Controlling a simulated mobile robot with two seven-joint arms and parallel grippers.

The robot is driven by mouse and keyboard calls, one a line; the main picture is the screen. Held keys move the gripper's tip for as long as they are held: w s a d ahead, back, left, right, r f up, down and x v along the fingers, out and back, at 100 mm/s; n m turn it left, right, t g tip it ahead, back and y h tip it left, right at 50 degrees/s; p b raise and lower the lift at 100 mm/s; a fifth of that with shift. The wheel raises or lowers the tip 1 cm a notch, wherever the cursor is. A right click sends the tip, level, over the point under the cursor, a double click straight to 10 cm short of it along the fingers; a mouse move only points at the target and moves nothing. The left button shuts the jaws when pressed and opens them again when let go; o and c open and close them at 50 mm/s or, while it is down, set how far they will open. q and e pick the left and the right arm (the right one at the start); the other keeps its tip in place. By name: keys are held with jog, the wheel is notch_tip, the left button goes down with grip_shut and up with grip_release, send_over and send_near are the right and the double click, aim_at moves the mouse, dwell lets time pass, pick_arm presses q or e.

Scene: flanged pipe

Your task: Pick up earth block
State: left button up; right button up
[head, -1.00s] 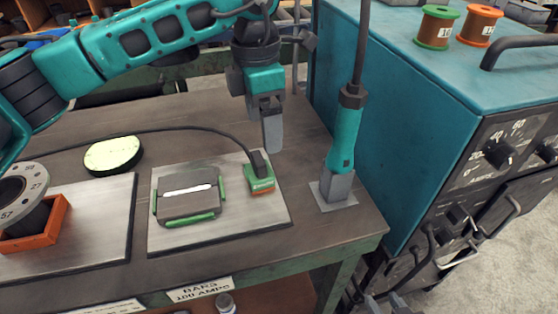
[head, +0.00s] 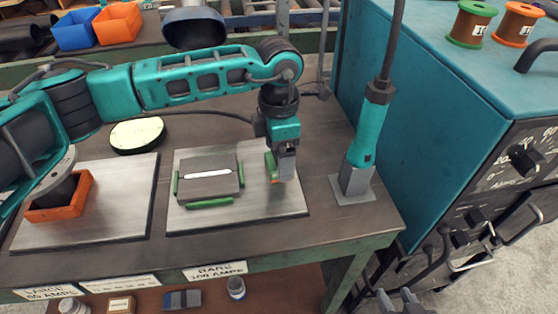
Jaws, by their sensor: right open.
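The earth block (head: 270,166), green with an orange lower edge, sits on the right part of the middle metal plate (head: 270,205). A black cable runs to it from behind. My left gripper (head: 286,172) points down right at the block, its grey finger covering the block's right part. I see this gripper side-on, so I cannot tell whether its jaws are closed on the block. My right gripper (head: 398,302) shows only as grey fingertips at the bottom edge, apart, empty and away from the block.
A grey part with green edge strips (head: 210,181) lies left of the block. A teal torch (head: 369,135) stands upright in its holder to the right, close to my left gripper. A teal machine (head: 440,130) stands beyond it. An orange holder (head: 75,200) is at left.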

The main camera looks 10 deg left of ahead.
pick_arm(q)
jog(key=shift+f, duration=0.55)
jog(key=shift+d+r, duration=0.1)
grip_shut()
dwell(0.4)
jog(key=shift+r, duration=0.1)
notch_tip(320, 180, up, 20)
dwell(0.6)
